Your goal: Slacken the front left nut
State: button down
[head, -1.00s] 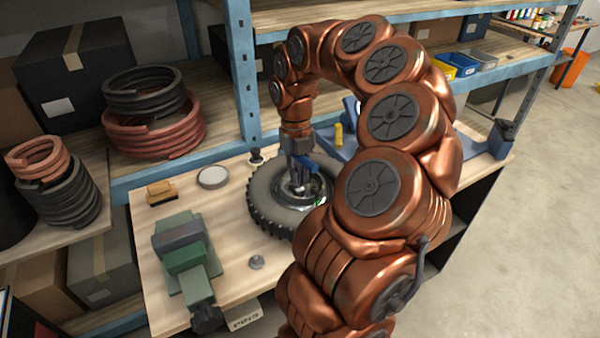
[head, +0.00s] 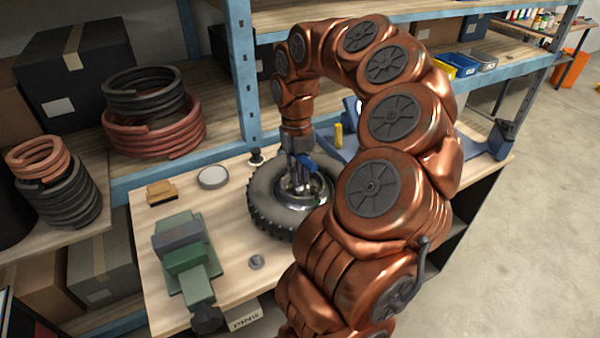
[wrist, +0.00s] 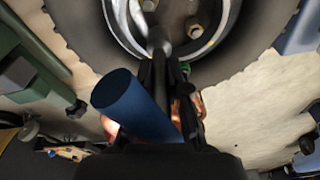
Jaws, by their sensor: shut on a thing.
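A wheel with a black knobbly tyre (head: 262,207) and a shiny metal rim lies flat on the bench; it also fills the top of the wrist view (wrist: 245,50). Brass-coloured nuts show inside its rim, one at right (wrist: 195,32) and one at the top edge (wrist: 149,4). My gripper (head: 297,184) is over the hub, pointing down. It is shut on a blue-handled tool (head: 306,161), whose thick blue handle (wrist: 128,98) sticks out beside the fingers (wrist: 160,75) in the wrist view. A metal end reaches into the rim. Whether it sits on a nut is hidden.
A green vise (head: 188,262) stands at the bench's front left. A round grey tin (head: 213,178), a wooden brush-like block (head: 161,192) and a small metal knob (head: 256,262) lie apart from the wheel.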

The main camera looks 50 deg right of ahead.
aim_at(299, 157)
jog(key=shift+r+p, duration=0.6)
jog(key=shift+r, duration=1.75)
jog(key=shift+f, duration=0.1)
jog(key=shift+f+m+b, duration=0.15)
jog(key=shift+m+b, duration=0.7)
jog(key=shift+m, duration=0.15)
jog(key=shift+m+b, duration=0.45)
jog(key=shift+m, duration=0.55)
jog(key=shift+m+t+y+b, duration=0.3)
jog(key=shift+m+b, duration=0.5)
jog(key=shift+m, duration=0.1)
jog(key=shift+m+b, duration=0.7)
jog(key=shift+m, duration=0.4)
jog(key=m+b, duration=0.2)
jog(key=shift+m+t, duration=0.3)
jog(key=shift+m, duration=0.1)
jog(key=shift+r+m+b, duration=0.2)
jog(key=shift+m+b, duration=0.35)
jog(key=shift+m, duration=0.05)
